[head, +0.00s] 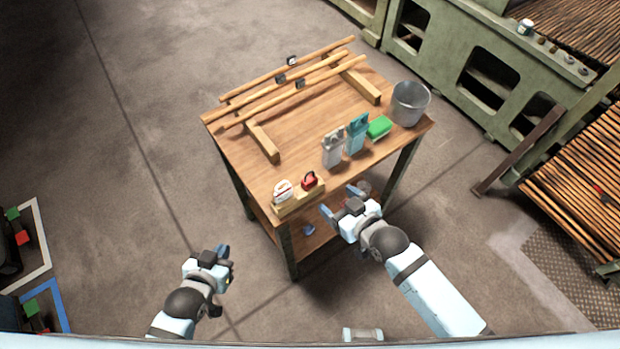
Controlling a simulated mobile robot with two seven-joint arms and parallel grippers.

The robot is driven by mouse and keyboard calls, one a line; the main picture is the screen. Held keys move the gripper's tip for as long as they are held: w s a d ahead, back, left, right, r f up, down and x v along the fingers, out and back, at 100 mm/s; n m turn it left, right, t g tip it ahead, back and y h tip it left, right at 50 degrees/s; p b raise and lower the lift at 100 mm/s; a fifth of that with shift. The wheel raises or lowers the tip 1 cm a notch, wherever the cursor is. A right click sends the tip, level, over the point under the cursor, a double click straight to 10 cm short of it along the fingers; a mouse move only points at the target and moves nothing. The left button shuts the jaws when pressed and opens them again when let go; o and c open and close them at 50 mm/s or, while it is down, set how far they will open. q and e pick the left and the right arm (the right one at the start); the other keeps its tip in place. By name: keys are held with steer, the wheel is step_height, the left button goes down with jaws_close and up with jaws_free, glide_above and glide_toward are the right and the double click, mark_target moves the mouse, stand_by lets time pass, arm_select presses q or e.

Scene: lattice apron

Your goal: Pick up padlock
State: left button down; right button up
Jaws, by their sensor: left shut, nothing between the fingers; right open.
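A small red object with a dark loop, which looks like the padlock (309,181), sits on a wooden block (298,203) at the table's near edge. A white object with some red (283,190) sits beside it on the left of the same block. My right gripper (338,203) is open and empty, just off the table's near edge, to the right of the padlock and apart from it. My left gripper (223,266) is shut and empty, over the floor to the left of the table and well away from the padlock.
Long wooden poles (300,84) rest at the back. A lower shelf (315,239) shows beneath.

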mark_target(311, 181)
steer(key=b+x, duration=0.3)
steer(key=x, duration=0.5)
steer(key=shift+s+f, duration=0.1)
steer(key=shift+w+a+f+b, duration=0.1)
steer(key=shift+w+a+b, duration=0.3)
steer(key=shift+w+b, duration=0.05)
steer(key=b+x, duration=0.4)
steer(key=shift+w+a+f, duration=0.15)
steer(key=shift+a+f, duration=0.1)
steer(key=shift+w+a+b, duration=0.1)
steer(key=shift+w+b, duration=0.1)
steer(key=shift+b, duration=0.1)
arm_select(q)
step_height(311, 181, down, 6)
steer(key=d, duration=0.1)
steer(key=shift+w+f+m+h, duration=0.2)
steer(key=shift+w+m+h, duration=0.2)
arm_select(e)
steer(key=shift+r, duration=0.15)
steer(key=shift+c, duration=1.1)
steer(key=c, duration=0.8)
arm_select(q)
steer(key=shift+a, duration=0.2)
arm_select(e)
steer(key=shift+c, duration=0.2)
